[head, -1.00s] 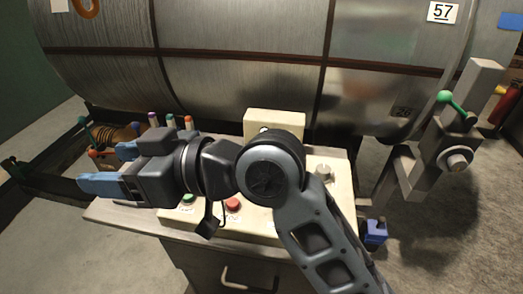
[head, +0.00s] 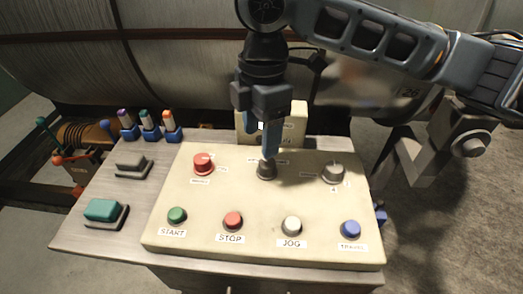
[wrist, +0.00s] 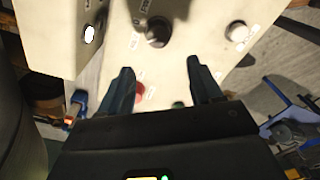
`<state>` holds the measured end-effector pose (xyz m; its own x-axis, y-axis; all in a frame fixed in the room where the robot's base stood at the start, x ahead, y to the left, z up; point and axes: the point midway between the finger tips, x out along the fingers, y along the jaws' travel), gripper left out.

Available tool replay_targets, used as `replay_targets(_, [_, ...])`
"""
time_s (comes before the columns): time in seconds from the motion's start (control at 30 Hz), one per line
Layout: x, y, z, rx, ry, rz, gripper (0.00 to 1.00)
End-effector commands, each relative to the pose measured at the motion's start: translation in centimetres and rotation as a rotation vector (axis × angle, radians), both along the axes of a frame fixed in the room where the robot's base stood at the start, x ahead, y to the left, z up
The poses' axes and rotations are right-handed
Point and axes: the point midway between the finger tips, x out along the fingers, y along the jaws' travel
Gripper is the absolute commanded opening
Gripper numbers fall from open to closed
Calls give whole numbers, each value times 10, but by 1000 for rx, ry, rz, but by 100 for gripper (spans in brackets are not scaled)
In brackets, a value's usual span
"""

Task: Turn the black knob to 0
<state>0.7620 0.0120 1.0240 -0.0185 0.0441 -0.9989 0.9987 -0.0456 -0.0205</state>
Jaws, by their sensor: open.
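The black knob (head: 266,172) is the middle knob in the back row of the cream control panel (head: 220,190). In the head view my gripper (head: 268,150) hangs just above it, pointing down, and one finger covers its top. In the wrist view the black knob (wrist: 157,34) lies beyond the fingertips, not visibly between them. My gripper (wrist: 157,67) is open and empty there. The pointer direction and the small labels around the knob are too unclear to read.
A red knob (head: 203,163) sits left of it and a grey knob (head: 333,172) right. START (head: 177,215), STOP (head: 233,221), JOG (head: 291,225) and a blue button (head: 350,229) line the front. A raised box (head: 291,122) stands close behind.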

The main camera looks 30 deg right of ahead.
Motion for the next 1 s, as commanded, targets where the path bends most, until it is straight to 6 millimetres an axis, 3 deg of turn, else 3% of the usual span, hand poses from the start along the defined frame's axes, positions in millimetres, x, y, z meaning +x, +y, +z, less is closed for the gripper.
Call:
replay_targets(0.1, [-2,-14,-1,-42,18,0,64])
replay_targets(0.23, [-3,-15,-10,-45,23,1,64])
replay_targets(0.7, [-5,-14,-72,-42,20,1,64])
replay_targets(1.0, [-5,-13,-78,-42,19,1,64])
